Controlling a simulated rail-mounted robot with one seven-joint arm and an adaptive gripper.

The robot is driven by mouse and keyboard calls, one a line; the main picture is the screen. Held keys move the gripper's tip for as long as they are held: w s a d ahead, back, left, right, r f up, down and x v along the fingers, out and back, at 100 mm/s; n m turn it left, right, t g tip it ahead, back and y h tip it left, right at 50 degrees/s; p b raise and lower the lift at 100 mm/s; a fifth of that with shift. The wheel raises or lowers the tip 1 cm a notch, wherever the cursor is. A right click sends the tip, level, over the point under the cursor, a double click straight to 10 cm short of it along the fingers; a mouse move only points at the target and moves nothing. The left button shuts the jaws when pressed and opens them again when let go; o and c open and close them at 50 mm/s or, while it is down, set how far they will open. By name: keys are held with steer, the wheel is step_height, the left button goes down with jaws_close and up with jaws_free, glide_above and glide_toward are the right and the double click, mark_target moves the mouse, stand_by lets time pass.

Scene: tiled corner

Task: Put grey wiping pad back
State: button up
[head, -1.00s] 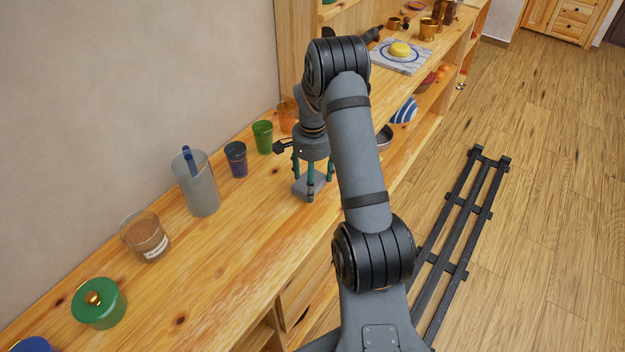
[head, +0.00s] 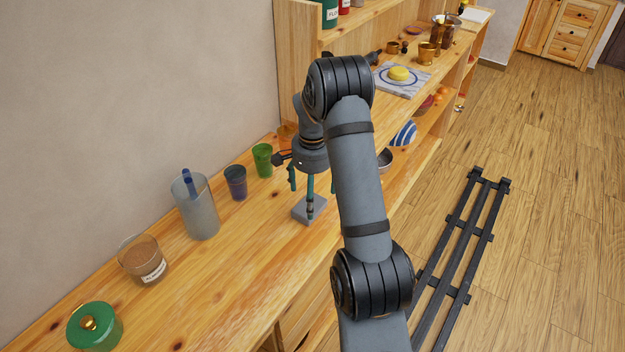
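The grey wiping pad (head: 301,212) is a small flat block on the wooden counter (head: 215,290), in front of the green and dark blue cups. My gripper (head: 311,202) points down over the pad. Its teal fingers are spread apart, and the outer ones stand clear of the pad's sides. The middle finger overlaps the pad in the picture, so I cannot tell whether it touches. Part of the gripper's right side is hidden behind my arm.
Along the wall stand a green cup (head: 262,159), dark blue cup (head: 236,183), frosted pitcher (head: 197,212), labelled jar (head: 143,262) and green-lidded pot (head: 95,325). An orange cup (head: 286,136) is behind the gripper. The counter's front left is clear.

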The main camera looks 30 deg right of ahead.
step_height(320, 180, up, 9)
steer(key=shift+f, duration=0.2)
steer(key=shift+f, duration=0.15)
step_height(320, 180, down, 12)
steer(key=shift+s+r+p, duration=0.15)
steer(key=shift+r+p, duration=0.05)
steer(key=shift+p, duration=0.35)
steer(key=shift+w+r, duration=0.15)
steer(key=shift+w, duration=0.05)
steer(key=shift+r+b, duration=0.6)
steer(key=shift+r, duration=1.15)
steer(key=shift+s, duration=0.1)
